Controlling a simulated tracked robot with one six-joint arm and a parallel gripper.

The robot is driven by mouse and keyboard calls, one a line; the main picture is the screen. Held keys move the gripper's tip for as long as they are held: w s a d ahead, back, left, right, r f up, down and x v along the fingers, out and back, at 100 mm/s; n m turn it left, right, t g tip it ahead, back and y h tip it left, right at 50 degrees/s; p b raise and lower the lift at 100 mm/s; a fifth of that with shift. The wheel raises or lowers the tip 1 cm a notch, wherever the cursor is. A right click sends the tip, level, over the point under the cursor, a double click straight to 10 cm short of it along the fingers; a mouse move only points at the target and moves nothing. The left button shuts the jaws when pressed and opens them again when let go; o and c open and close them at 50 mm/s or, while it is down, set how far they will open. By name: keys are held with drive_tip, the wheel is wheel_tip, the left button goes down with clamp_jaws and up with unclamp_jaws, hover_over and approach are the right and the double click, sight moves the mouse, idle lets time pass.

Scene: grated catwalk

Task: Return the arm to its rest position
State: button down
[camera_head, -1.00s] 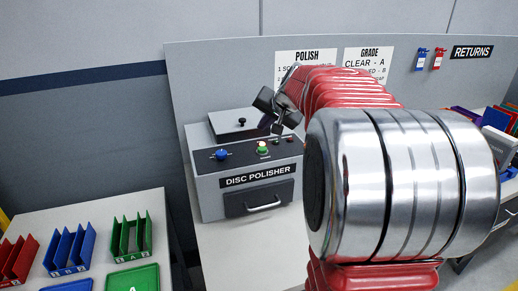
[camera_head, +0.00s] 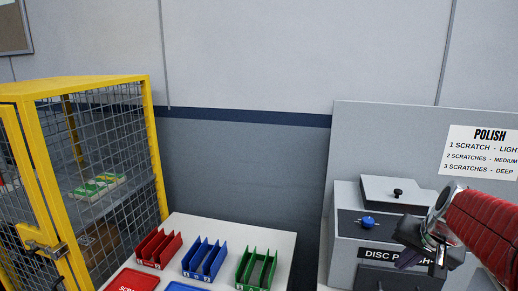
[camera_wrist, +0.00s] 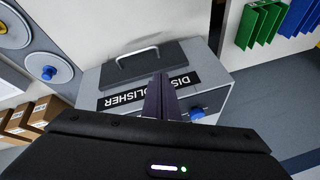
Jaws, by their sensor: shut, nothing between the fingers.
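My gripper (camera_head: 424,252) is at the right of the head view, in front of the grey disc polisher (camera_head: 345,222). My red arm enters from the right edge. In the wrist view the gripper (camera_wrist: 161,82) shows dark fingers closed together with nothing between them. Behind them is the polisher's front (camera_wrist: 225,82) with its label, upside down, and its drawer handle. The gripper hides part of the label in the head view. I cannot tell the gap between the fingers and the polisher.
Red (camera_head: 158,248), blue (camera_head: 204,260) and green (camera_head: 256,270) racks stand on a white table (camera_head: 222,228). A yellow mesh cage (camera_head: 85,88) stands at left. Cardboard boxes (camera_wrist: 30,120) show in the wrist view. The wall area above the table is clear.

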drive_tip(key=s+a+n, duration=0.7)
drive_tip(key=s+a, duration=1)
drive_tip(key=a, duration=0.2)
drive_tip(key=shift+s+f, duration=0.2)
drive_tip(key=shift+f, duration=0.25)
idle(3.6)
